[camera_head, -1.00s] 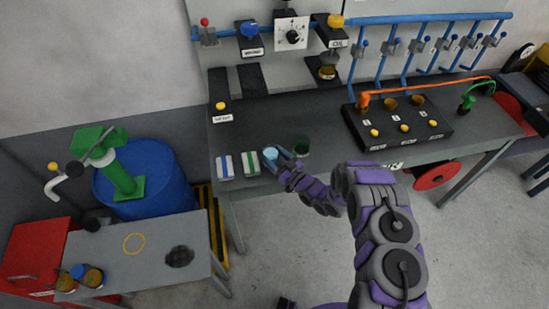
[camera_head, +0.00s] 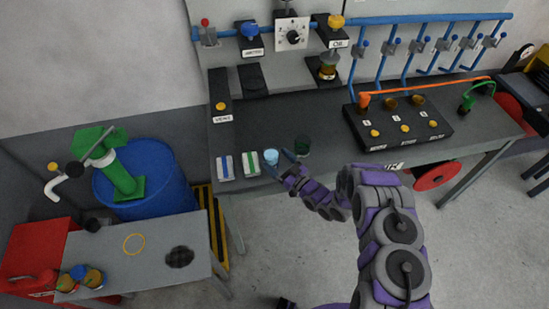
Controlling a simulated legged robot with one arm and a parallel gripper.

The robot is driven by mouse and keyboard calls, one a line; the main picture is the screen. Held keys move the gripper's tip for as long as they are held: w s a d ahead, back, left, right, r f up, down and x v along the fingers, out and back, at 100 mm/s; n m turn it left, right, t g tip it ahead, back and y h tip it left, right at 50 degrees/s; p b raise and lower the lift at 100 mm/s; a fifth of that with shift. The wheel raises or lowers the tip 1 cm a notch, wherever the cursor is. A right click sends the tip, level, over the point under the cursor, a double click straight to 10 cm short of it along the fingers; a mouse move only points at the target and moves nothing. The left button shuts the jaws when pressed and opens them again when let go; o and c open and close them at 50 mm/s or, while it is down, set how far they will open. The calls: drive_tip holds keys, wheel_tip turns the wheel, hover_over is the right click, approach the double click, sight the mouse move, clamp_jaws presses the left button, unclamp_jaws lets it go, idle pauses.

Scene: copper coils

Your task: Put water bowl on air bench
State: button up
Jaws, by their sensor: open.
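A small light-blue cup-like bowl (camera_head: 271,157), which looks like the water bowl, stands upright near the front edge of the dark workbench (camera_head: 285,115). My gripper (camera_head: 281,162) is open at its right front side, with the fingertips very close to it. I cannot tell whether they touch it. A dark green bowl (camera_head: 302,146) stands just to the right, behind my gripper. I cannot read a label that marks the air bench.
White boxes with a blue stripe (camera_head: 224,167) and a green stripe (camera_head: 251,163) lie left of the bowl. A black panel with buttons (camera_head: 398,124) is at right. A low grey table (camera_head: 137,270) and a blue barrel (camera_head: 160,190) are at left.

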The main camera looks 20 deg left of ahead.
drive_tip(key=v, duration=1)
drive_tip(key=shift+p, duration=0.3)
